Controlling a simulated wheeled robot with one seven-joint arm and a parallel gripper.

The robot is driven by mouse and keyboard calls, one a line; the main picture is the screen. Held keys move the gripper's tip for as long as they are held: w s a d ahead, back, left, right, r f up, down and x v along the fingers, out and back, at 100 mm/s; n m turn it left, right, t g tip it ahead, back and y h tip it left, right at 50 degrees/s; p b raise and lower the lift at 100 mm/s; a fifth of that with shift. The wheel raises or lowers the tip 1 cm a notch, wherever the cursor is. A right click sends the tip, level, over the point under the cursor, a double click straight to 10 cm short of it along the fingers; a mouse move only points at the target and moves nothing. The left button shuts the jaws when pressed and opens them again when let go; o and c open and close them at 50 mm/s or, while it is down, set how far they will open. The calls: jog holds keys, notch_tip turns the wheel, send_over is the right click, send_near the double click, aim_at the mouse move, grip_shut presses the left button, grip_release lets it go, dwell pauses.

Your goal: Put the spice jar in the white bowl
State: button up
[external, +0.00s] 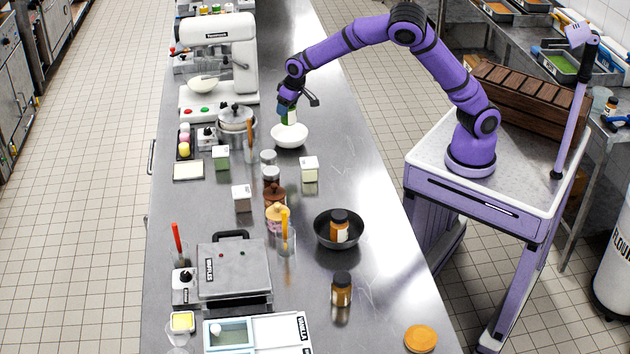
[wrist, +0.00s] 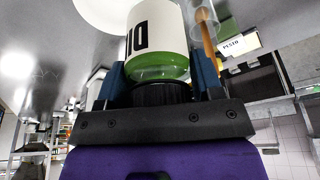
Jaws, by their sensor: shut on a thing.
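My gripper (external: 287,104) is at the far part of the counter, pointing down and shut on a spice jar. The jar (wrist: 157,42) has a white label with black letters, partly cut off, over green contents, and its dark lid sits between the two fingers (wrist: 158,82). In the external view the jar (external: 290,119) is mostly covered by my gripper and is right over the white bowl (external: 290,140). I cannot tell whether it touches the bowl. A white rim, likely the bowl (wrist: 95,10), shows beyond the jar in the wrist view.
A steel pot (external: 236,125), a wooden-handled tool (external: 250,142) and white-topped containers (external: 309,169) stand near the bowl. A mixer (external: 218,60) stands behind on the left. A black pan (external: 322,235) holds an amber jar; another amber jar (external: 341,290) stands nearer. The counter right of the bowl is clear.

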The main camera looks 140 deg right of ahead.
jog(key=s+d+r+m, duration=0.1)
jog(key=s+d+m, duration=0.1)
jog(key=s+d, duration=0.4)
jog(key=shift+g, duration=0.3)
jog(key=shift+s+a+f, duration=0.1)
jog(key=shift+a+f, duration=0.05)
jog(key=shift+f, duration=2.35)
jog(key=shift+s+a+f, duration=0.1)
jog(key=shift+s+f, duration=0.05)
jog(key=shift+f, duration=2.3)
jog(key=shift+s+a+f, duration=0.1)
jog(key=shift+a+f, duration=0.05)
jog(key=shift+f, duration=2.35)
jog(key=o, duration=1.1)
jog(key=shift+f, duration=0.1)
jog(key=shift+c, duration=0.2)
jog(key=v, duration=1.2)
